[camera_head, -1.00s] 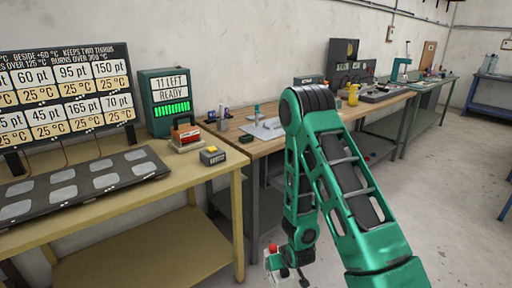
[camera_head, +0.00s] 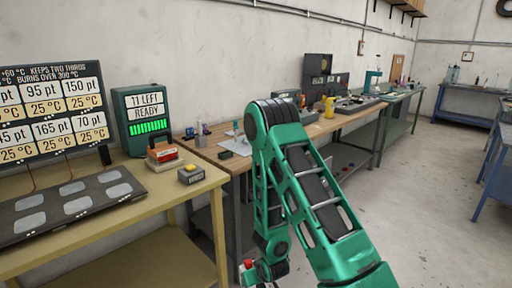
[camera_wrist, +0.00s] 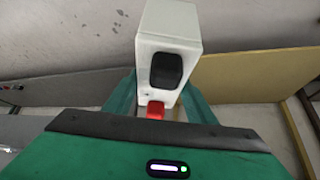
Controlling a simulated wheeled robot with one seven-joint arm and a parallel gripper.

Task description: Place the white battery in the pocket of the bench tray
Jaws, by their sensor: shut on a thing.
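The white battery (camera_wrist: 168,28) is a white box with a black patch and a red part at its near end. My gripper (camera_wrist: 157,100) is shut on it, with a green finger on each side in the wrist view. In the head view my gripper (camera_head: 262,276) hangs low at the bottom edge, with a little white and red showing beside it. It is in front of the benches, below their tops. A pale flat plate (camera_head: 237,147) lies on the wooden bench; I cannot tell whether it is the bench tray, and no pocket can be made out.
A yellow bench (camera_head: 150,205) at left carries a dark panel with grey pads (camera_head: 75,204), a green display unit (camera_head: 147,118), a red-topped block (camera_head: 163,158) and a small grey-yellow box (camera_head: 191,175). The wooden bench (camera_head: 345,124) runs back. Open floor (camera_head: 430,200) lies at right.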

